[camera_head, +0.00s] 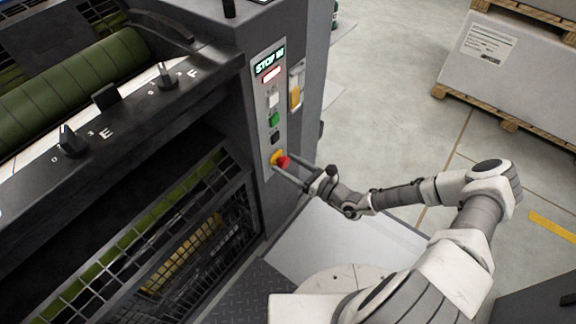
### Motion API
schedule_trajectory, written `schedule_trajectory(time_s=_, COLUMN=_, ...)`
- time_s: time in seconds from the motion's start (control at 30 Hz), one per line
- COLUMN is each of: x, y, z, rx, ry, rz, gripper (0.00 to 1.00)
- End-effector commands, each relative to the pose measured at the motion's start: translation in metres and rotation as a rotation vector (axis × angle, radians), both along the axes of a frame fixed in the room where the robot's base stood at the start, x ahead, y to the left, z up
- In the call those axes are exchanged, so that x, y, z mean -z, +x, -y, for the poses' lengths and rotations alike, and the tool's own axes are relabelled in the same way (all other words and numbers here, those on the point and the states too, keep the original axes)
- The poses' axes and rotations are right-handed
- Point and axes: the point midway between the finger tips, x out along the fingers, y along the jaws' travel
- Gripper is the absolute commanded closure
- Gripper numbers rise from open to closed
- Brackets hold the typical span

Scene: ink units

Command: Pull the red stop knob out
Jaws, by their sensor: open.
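The red stop knob (284,162) sticks out from a yellow collar (276,157) near the bottom of a narrow grey control panel (264,104) on the machine's side. My gripper (290,166) is open, with its two fingers reaching left to the panel. One finger passes above and to the right of the knob, the other below it, so the knob appears between them. Whether the fingers touch the knob cannot be told from this view.
Above the knob on the panel are a black button (274,137), a green button (273,119), a white button (272,100) and a lit "STOP" display (270,62). A barred guard (170,240) lies left below. Boxed pallets (510,70) stand at the upper right; the floor between is clear.

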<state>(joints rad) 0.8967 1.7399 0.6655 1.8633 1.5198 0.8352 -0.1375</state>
Motion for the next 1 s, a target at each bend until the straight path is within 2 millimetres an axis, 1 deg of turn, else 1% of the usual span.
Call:
schedule_trajectory(time_s=0.27, x=-0.0002, y=0.0011, z=-0.0013, rx=0.0, ry=0.0, rz=0.0, gripper=0.19)
schedule_trajectory(time_s=0.37, x=-0.0002, y=0.001, z=-0.0012, rx=0.0, ry=0.0, rz=0.0, gripper=0.35)
schedule_trajectory(time_s=0.4, x=-0.0002, y=0.001, z=-0.0012, rx=0.0, ry=0.0, rz=0.0, gripper=0.42)
schedule_trajectory(time_s=0.57, x=-0.0002, y=0.0009, z=-0.0012, rx=0.0, ry=0.0, rz=0.0, gripper=0.71)
schedule_trajectory(time_s=0.6, x=-0.0002, y=0.0009, z=-0.0012, rx=0.0, ry=0.0, rz=0.0, gripper=0.78)
schedule_trajectory(time_s=0.67, x=-0.0002, y=0.0007, z=-0.0012, rx=0.0, ry=0.0, rz=0.0, gripper=0.89)
schedule_trajectory(time_s=0.7, x=-0.0002, y=0.0007, z=-0.0012, rx=0.0, ry=0.0, rz=0.0, gripper=0.96)
schedule_trajectory(time_s=0.73, x=-0.0001, y=0.0007, z=-0.0012, rx=0.0, ry=0.0, rz=0.0, gripper=1.0)
schedule_trajectory(time_s=1.0, x=-0.0002, y=0.0006, z=-0.0013, rx=-0.001, ry=0.001, rz=-0.001, gripper=1.0)
